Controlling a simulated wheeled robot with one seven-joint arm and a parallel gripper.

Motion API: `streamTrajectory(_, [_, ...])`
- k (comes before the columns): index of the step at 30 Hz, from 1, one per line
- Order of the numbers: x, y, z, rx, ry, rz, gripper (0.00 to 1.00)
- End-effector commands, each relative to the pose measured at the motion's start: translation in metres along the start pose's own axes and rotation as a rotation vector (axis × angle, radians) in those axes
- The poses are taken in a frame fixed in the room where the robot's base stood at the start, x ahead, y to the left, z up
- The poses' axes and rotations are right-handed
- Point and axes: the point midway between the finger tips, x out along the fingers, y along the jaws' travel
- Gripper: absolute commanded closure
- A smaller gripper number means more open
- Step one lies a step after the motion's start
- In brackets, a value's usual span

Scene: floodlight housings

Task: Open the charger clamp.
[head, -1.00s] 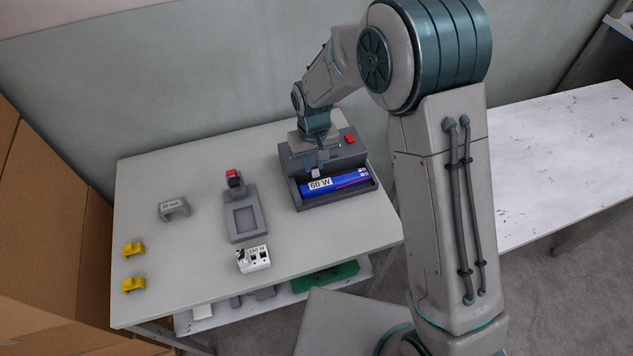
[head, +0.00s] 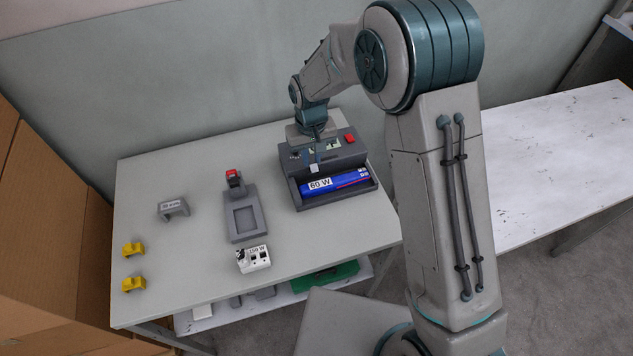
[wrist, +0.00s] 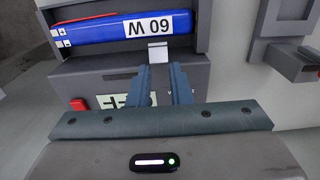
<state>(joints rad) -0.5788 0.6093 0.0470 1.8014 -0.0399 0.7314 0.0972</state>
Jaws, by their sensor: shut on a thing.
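The charger (head: 338,200) is a dark grey box at the back right of the table. A blue battery marked 60 W (head: 347,182) lies in its front trough. The charger clamp (wrist: 158,51) shows in the wrist view as a small light grey tab at the battery's edge, between my fingertips. My gripper (wrist: 162,72) is shut on this tab; its jaws hide the rest of the clamp. In the head view my gripper (head: 312,152) is over the charger, just behind the battery.
A red button (head: 349,138) and a small display (wrist: 112,101) are on the charger. To its left are a grey fixture (head: 245,222) with a red-topped part, a white 150 W block (head: 254,259), a grey bracket (head: 173,208) and two yellow parts (head: 133,249).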

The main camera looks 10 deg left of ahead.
Motion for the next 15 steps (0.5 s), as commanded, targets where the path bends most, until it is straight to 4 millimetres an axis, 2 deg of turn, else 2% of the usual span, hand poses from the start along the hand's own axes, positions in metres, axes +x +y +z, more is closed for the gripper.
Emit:
streamTrajectory(12, [-0.0004, 0.0007, -0.0068, 0.001, 0.004, 0.0, 0.95])
streamTrajectory(13, [-0.0003, 0.0006, -0.0076, 0.001, 0.004, 0.0, 1.0])
streamTrajectory(15, [-0.0004, 0.0004, -0.0092, 0.001, 0.004, 0.0, 1.0])
